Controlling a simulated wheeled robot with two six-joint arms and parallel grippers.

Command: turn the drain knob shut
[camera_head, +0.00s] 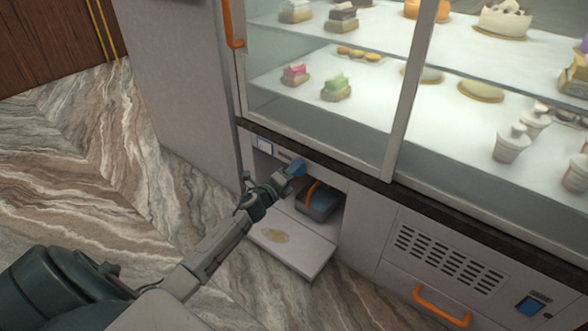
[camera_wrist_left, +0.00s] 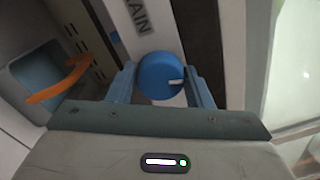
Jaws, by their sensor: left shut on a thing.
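The drain knob (camera_wrist_left: 158,75) is a round blue knob with a white mark toward the right of its face in the left wrist view. It sits on a pale panel with the letters "RAIN" (camera_wrist_left: 134,14) beside it. My left gripper (camera_wrist_left: 162,84) has its blue fingers on either side of the knob and is shut on it. In the head view my left gripper (camera_head: 298,168) reaches into the open compartment under the display case, and the knob is hidden there by the gripper. My right gripper is not in view.
A lowered flap (camera_head: 300,250) with a yellowish stain lies below. The glass case (camera_head: 330,110) with sweets is above. A vented panel (camera_head: 440,255) is at right.

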